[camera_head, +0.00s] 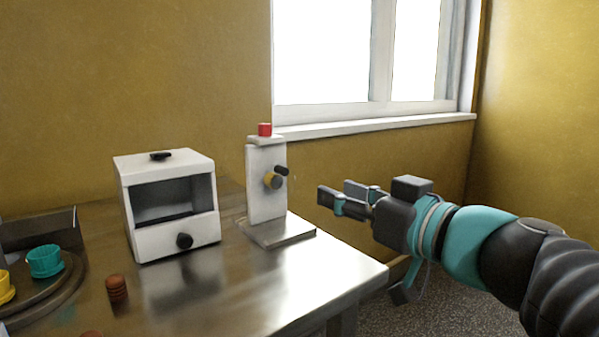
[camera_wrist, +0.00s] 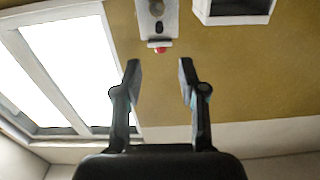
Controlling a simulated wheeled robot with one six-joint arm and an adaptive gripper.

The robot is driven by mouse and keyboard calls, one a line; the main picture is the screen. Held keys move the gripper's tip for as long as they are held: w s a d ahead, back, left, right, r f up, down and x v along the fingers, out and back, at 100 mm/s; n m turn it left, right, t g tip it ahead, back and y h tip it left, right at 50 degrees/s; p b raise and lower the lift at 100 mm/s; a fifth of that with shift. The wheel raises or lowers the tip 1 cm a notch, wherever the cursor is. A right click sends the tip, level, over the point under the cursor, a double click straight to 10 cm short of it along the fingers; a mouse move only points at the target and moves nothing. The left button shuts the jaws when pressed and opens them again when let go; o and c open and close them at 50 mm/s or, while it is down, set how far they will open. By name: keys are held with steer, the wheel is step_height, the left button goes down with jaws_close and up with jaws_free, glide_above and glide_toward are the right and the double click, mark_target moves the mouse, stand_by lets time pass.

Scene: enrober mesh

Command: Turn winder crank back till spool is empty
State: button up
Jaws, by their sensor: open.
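The winder (camera_head: 266,185) is a white upright post on a flat metal base near the table's right end, with a red cap on top. I cannot make out whether anything is wound on the spool. My gripper (camera_head: 332,196) is open and empty, to the right of the winder and apart from it. In the wrist view the winder (camera_wrist: 157,22) appears upside down at the top, beyond my open fingers (camera_wrist: 160,80).
A white box (camera_head: 168,206) with a dark window and a black knob stands left of the winder. A round tray (camera_head: 70,285) with teal and yellow cups is at far left. Brown discs (camera_head: 117,289) stand on the metal table (camera_head: 290,285). A window is behind.

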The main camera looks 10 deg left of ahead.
mark_target(286, 172)
steer(key=shift+m, duration=0.3)
steer(key=b+x, duration=0.1)
steer(key=x, duration=1.2)
steer(key=shift+w+a+b, duration=0.2)
steer(key=shift+w+b, duration=0.1)
jaws_close()
